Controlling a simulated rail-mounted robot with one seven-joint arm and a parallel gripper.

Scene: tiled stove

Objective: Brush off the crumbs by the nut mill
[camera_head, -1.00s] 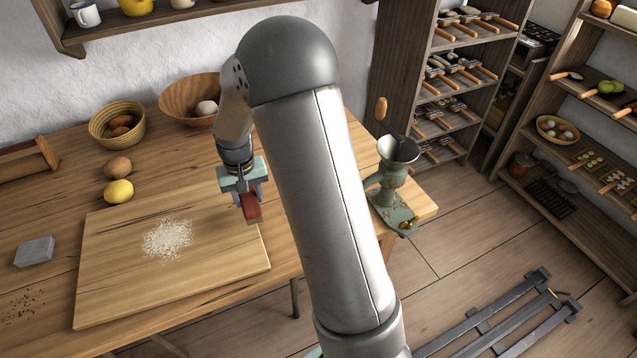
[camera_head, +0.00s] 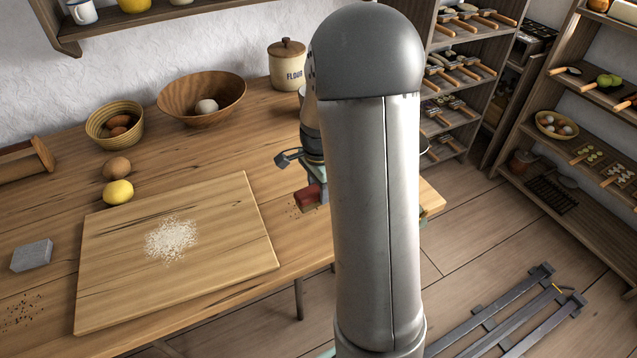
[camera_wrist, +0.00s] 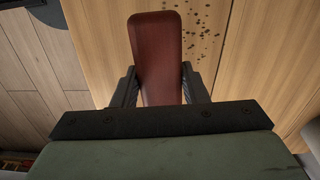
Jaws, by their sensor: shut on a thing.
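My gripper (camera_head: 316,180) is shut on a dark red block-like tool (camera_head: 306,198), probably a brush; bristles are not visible. The tool also shows in the wrist view (camera_wrist: 157,55), gripped between the two black fingers (camera_wrist: 160,88) and pointing up the picture. Dark crumbs (camera_head: 293,210) lie on the table beside the tool, and they show in the wrist view (camera_wrist: 198,22) just right of its far end. I cannot tell whether the tool touches the table. The nut mill is almost wholly hidden behind my arm; a bit of its base (camera_head: 430,212) shows.
A cutting board (camera_head: 110,290) with a white floury heap (camera_head: 171,239) lies left of my gripper. Other dark crumbs (camera_head: 22,312) and a grey block (camera_head: 32,255) are farther left. A flour jar (camera_head: 287,68) and wooden bowl (camera_head: 190,112) stand behind. The table's front edge is near.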

